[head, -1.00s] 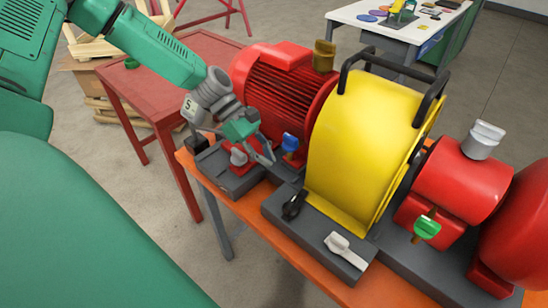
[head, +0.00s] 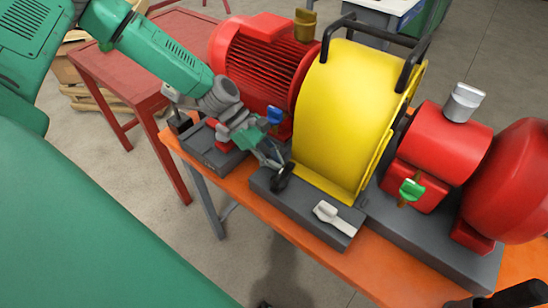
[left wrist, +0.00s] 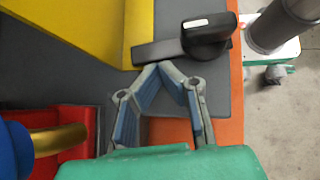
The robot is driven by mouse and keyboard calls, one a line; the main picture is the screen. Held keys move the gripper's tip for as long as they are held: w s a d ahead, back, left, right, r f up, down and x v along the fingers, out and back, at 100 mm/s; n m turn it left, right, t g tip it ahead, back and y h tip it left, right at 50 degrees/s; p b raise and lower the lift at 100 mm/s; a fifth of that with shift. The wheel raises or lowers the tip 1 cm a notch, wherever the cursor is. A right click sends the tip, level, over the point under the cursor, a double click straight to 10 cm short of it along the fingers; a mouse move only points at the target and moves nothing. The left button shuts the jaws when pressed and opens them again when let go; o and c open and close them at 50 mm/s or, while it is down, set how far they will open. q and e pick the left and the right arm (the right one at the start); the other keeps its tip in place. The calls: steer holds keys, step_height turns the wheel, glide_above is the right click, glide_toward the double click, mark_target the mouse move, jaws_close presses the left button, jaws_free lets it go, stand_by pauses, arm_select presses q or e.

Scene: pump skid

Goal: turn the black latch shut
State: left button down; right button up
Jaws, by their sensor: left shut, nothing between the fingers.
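The black latch (head: 280,180) sits on the grey base plate in front of the yellow guard, near the plate's left end. In the left wrist view the latch (left wrist: 205,36) has a rounded knob and a flat bar reaching left. My left gripper (head: 277,162) is shut and empty, right beside the latch on its far left side. In the left wrist view the fingertips (left wrist: 160,68) meet close against the edge of the bar; I cannot tell whether they touch it.
The yellow guard (head: 345,110) rises close behind the latch. A white latch (head: 336,217) lies to its right on the grey base (head: 300,213). A blue-handled valve (head: 275,114) and red motor (head: 262,60) are near my arm. The orange frame edge (head: 262,205) runs in front, with open floor beyond.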

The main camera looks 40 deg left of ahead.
arm_select(q)
steer(key=shift+w+d, duration=0.15)
steer(key=shift+d, duration=0.45)
arm_select(e)
steer(key=shift+a+r, duration=0.15)
steer(key=shift+a, duration=0.1)
arm_select(q)
steer(key=shift+w+d, duration=0.1)
arm_select(e)
steer(key=shift+s+a, duration=0.1)
steer(key=shift+a, duration=0.05)
arm_select(q)
steer(key=shift+r, duration=0.1)
steer(key=shift+w+a+r, duration=0.2)
steer(key=shift+a+r, duration=0.15)
steer(key=shift+r, duration=0.1)
steer(key=v, duration=0.7)
steer(key=shift+s+a+f, duration=0.25)
steer(key=shift+a+f, duration=0.1)
arm_select(e)
steer(key=shift+d, duration=0.25)
